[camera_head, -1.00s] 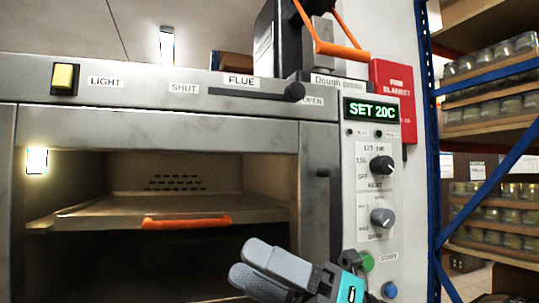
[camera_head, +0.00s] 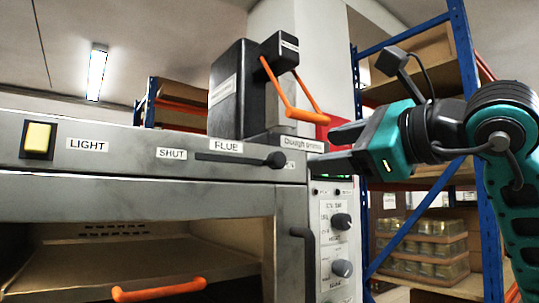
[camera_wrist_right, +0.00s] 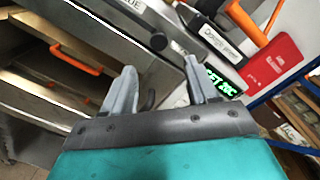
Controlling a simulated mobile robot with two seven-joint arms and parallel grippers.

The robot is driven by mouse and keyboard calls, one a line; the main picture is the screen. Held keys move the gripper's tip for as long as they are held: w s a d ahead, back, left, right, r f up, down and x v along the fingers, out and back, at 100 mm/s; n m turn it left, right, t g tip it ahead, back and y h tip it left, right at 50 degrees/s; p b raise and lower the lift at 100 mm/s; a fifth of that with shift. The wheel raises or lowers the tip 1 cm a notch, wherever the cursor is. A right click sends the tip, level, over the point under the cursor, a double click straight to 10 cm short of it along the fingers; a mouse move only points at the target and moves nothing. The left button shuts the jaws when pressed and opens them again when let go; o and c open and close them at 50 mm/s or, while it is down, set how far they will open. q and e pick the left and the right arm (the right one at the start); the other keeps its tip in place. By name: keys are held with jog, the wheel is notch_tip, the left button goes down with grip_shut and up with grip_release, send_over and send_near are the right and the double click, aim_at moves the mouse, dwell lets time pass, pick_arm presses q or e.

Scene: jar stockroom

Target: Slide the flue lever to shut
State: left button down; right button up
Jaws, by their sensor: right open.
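The flue lever (camera_head: 276,159) is a dark round knob at the right end of a slot (camera_head: 228,157) on the oven's upper panel, on the OPEN side. The SHUT label (camera_head: 172,154) is left of the slot. My right gripper (camera_head: 320,150) is open, just right of the knob at about its height, fingers pointing left. In the right wrist view the knob (camera_wrist_right: 158,41) shows beyond the gap between the open fingertips (camera_wrist_right: 160,68), apart from them. My gripper partly hides the OPEN label. My left gripper is not in view.
The dough press (camera_head: 236,95) with its orange handle (camera_head: 290,105) stands above the panel's right end. A tray with an orange handle (camera_head: 160,289) sits in the open oven. The red fire blanket box (camera_wrist_right: 277,62) is behind the gripper. Blue shelving (camera_head: 480,150) stands right.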

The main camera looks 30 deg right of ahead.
aim_at(280, 160)
jog(key=w, duration=0.4)
jog(key=w+a, duration=0.1)
jog(key=w, duration=0.7)
jog(key=shift+w+a+p, duration=0.25)
jog(key=shift+a+p, duration=0.05)
jog(key=shift+p, duration=0.05)
jog(key=shift+f, duration=0.1)
grip_shut()
